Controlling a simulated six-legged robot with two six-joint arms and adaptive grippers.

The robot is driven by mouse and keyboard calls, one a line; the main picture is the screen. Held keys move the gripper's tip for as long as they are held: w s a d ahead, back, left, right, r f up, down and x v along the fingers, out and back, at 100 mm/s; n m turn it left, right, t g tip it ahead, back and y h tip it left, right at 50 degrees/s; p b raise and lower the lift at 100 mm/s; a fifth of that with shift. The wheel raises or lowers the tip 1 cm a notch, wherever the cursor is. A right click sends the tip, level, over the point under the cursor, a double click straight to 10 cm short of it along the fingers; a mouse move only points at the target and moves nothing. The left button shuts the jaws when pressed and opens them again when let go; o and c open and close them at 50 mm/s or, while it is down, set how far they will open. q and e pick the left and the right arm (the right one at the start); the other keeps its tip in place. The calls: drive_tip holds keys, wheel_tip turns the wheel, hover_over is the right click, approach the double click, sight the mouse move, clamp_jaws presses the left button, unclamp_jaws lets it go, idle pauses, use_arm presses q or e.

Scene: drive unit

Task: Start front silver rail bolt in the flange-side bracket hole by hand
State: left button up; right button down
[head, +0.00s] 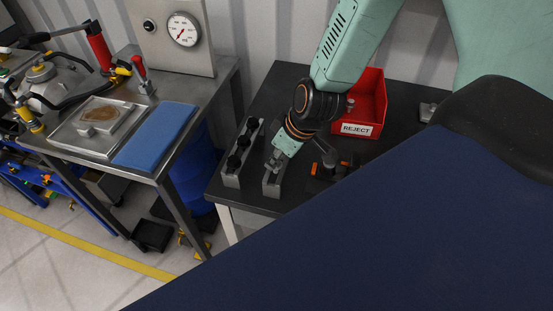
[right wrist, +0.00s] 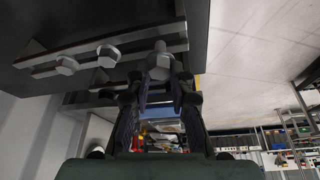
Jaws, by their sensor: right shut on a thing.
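In the head view my right gripper (head: 275,163) reaches down over a grey rack (head: 270,189) near the front edge of the black table. In the right wrist view, my right gripper's fingers (right wrist: 160,84) are closed around a silver hex-headed bolt (right wrist: 160,60). It is at one end of a row with two other silver bolts, the middle one (right wrist: 108,55) and the outer one (right wrist: 67,65), along the rack. I cannot tell whether the held bolt is still seated in the rack. I cannot make out the flange-side bracket hole. My left gripper is not in view.
A second grey rack with black round pieces (head: 241,149) stands just left. A red REJECT bin (head: 371,105) is behind, and an orange-and-black item (head: 330,168) is close on the right. A steel bench (head: 172,155) with a blue mat (head: 157,136) stands left, across a gap.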

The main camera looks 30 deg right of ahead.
wheel_tip(320, 180, up, 5)
drive_tip(key=p, duration=0.2)
drive_tip(key=shift+a+f+p, duration=0.1)
drive_tip(key=shift+p, duration=0.25)
drive_tip(key=shift+r+p, duration=0.35)
drive_tip(key=shift+r, duration=0.9)
